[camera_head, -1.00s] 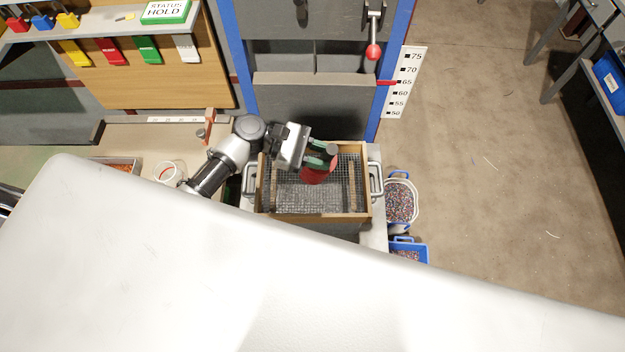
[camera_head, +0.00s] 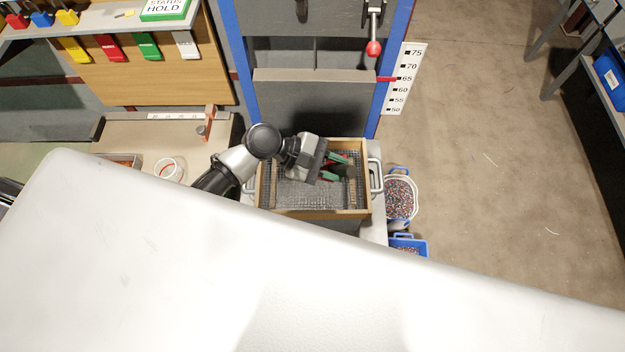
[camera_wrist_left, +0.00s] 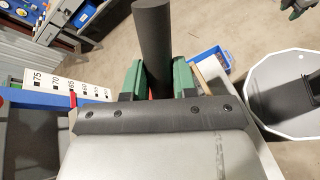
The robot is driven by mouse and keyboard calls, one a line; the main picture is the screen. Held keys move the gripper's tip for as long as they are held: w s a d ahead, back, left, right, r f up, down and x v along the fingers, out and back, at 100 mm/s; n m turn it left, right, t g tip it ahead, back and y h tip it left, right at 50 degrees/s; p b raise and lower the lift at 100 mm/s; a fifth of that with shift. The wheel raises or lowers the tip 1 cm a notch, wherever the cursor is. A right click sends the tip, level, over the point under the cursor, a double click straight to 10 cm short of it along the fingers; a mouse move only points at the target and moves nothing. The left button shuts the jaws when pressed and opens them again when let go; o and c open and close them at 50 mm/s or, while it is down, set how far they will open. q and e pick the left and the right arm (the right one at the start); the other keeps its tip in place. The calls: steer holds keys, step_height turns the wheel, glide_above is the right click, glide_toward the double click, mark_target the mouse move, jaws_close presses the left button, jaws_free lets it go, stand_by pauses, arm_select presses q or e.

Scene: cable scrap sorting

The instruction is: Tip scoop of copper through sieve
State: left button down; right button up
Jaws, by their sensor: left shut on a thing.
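The sieve (camera_head: 365,206) is a wooden frame with a wire mesh, set on the bench in the middle of the head view. My left gripper (camera_head: 345,168), with green fingers, is above its mesh. It is shut on the scoop's thick dark handle (camera_wrist_left: 153,45), which stands between the fingers in the left wrist view. Only bits of the red scoop show between and beside the fingers; its bowl is mostly hidden. I cannot see any copper in it or falling from it.
Metal handles (camera_head: 376,176) stick out at the sieve's sides. A white tub of mixed granules (camera_head: 414,207) and a blue bin (camera_head: 424,249) stand to its right. A grey cabinet with blue posts (camera_head: 235,60) rises behind. A roll of tape (camera_head: 168,169) lies left.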

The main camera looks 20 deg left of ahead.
arm_select(q)
steer(key=shift+d, duration=0.1)
steer(key=shift+s+d+f+m+t+y, duration=0.35)
steer(key=shift+s+d+f+m+y, duration=0.15)
steer(key=shift+s+d+y, duration=0.25)
steer(key=shift+s+d+f+m+t+y, duration=0.4)
steer(key=shift+s+d+f+y, duration=0.2)
steer(key=shift+d, duration=0.2)
steer(key=shift+s+d, duration=0.1)
steer(key=shift+s, duration=0.05)
steer(key=shift+s+d+f+m+t+y, duration=0.4)
steer(key=shift+s+d+y, duration=0.1)
steer(key=shift+d+y, duration=0.1)
steer(key=shift+s+d+f+m+t+y, duration=0.35)
steer(key=shift+s+d+f+m+y, duration=0.1)
steer(key=shift+s+d, duration=0.1)
steer(key=shift+s+d+f+m+t+y, duration=0.2)
steer(key=shift+d+f+m+t+y, duration=0.1)
steer(key=shift+y, duration=0.1)
steer(key=shift+r, duration=0.1)
